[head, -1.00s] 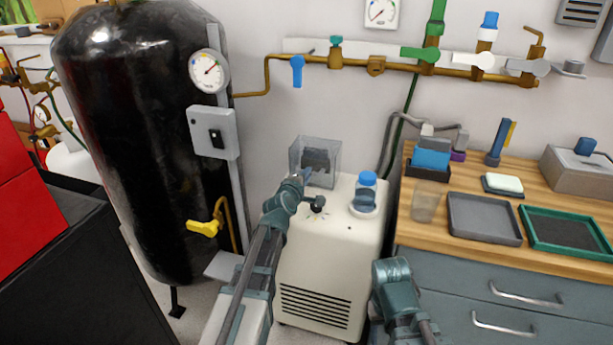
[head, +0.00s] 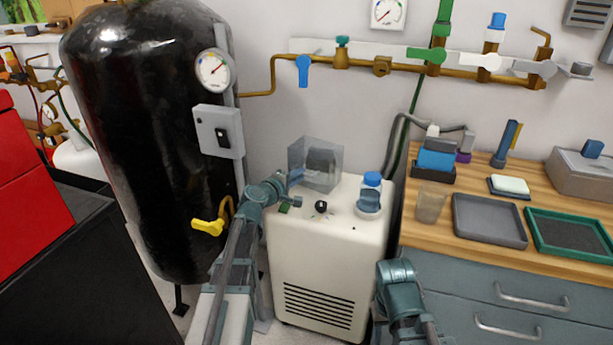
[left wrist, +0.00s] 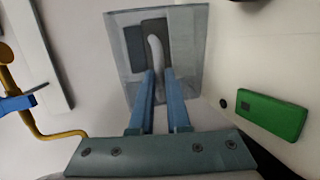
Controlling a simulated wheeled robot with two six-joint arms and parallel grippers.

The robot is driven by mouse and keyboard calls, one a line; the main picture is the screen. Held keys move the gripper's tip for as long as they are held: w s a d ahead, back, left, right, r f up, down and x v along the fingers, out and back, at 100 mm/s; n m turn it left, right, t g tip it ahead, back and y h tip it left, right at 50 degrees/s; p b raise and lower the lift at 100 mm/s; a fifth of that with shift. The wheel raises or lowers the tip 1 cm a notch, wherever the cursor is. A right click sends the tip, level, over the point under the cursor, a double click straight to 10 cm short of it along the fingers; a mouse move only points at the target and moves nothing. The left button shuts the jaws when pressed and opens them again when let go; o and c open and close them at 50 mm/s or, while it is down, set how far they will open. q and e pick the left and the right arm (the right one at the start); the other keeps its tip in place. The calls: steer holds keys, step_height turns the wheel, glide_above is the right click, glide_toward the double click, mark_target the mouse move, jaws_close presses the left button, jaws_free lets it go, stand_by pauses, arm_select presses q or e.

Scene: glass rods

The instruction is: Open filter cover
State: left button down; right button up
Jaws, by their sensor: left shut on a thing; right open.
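The filter cover (head: 330,180) is a clear, smoky box on top of the white machine (head: 300,250), with a dark grey block (head: 322,160) showing through it. It looks turned or tilted; I cannot tell if its lower edge touches the machine. My left gripper (head: 293,178) is at its left front side. In the left wrist view, the blue fingers (left wrist: 158,85) reach over the clear cover (left wrist: 190,60) and close around the lower end of a pale curved handle (left wrist: 156,48). My right arm shows at the lower right; its fingers do not show.
A black knob (head: 321,207), a green block (head: 284,207) and a blue-capped bottle (head: 370,190) are on the machine top near the cover. The black tank (head: 140,140) with a yellow valve lever (head: 208,227) stands left, the wooden bench (head: 480,235) right.

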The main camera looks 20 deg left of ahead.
arm_select(q)
steer(key=shift+s+a+m+g+h, duration=0.15)
steer(key=shift+a+m+g+h, duration=0.35)
steer(key=shift+a+m+h, duration=0.75)
steer(key=shift+a, duration=0.25)
steer(key=c, duration=0.9)
jaws_free()
steer(key=shift+n, duration=0.25)
steer(key=p+v, duration=0.3)
steer(key=v, duration=1)
steer(key=shift+s+a, duration=0.15)
steer(key=shift+s, duration=0.2)
steer(key=shift+c, duration=0.3)
